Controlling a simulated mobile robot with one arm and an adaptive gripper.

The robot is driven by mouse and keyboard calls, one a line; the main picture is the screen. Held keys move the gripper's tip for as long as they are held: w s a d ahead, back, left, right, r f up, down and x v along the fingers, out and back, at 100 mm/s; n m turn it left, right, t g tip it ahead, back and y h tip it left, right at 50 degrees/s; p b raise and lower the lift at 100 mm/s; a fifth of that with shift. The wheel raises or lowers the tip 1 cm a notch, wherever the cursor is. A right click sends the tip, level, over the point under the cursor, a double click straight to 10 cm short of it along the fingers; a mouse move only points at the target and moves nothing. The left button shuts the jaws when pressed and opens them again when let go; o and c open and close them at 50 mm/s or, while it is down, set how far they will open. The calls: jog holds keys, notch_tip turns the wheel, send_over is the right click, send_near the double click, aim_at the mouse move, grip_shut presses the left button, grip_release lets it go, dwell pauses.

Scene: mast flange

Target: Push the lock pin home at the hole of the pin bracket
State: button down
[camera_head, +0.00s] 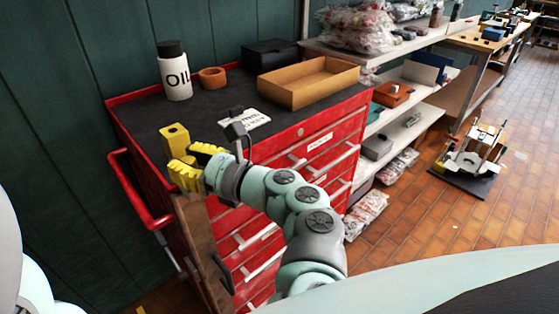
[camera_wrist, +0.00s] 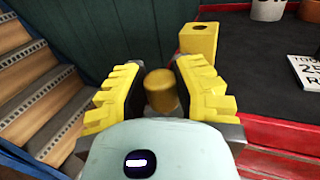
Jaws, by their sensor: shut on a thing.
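The pin bracket is a yellow block (camera_head: 174,139) at the left front of the cart top, with a dark hole in its upper face. It also shows in the wrist view (camera_wrist: 198,41), just beyond and right of my right finger. My gripper (camera_head: 196,163) has yellow ridged fingers and is beside the bracket, nearer the cart's front left edge. In the wrist view my gripper (camera_wrist: 160,92) is shut on a dull gold round pin (camera_wrist: 160,88), seen by its rounded end. The pin appears apart from the bracket. Its far end is hidden, and it is not clear in the head view.
The red cart (camera_head: 322,147) has a raised rim and a dark top. On it are an OIL bottle (camera_head: 174,72), an orange ring (camera_head: 212,77), a black box (camera_head: 270,54), a cardboard tray (camera_head: 308,82) and a lettered plate (camera_head: 246,120). Shelves stand to the right.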

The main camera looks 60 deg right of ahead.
jog(key=shift+f+b, duration=0.8)
jog(key=shift+f, duration=0.05)
jog(key=c, duration=0.8)
grip_release()
jog(key=shift+o, duration=0.2)
jog(key=shift+s, duration=0.1)
jog(key=s+d, duration=0.1)
jog(key=s, duration=1)
jog(key=shift+s+d, duration=0.4)
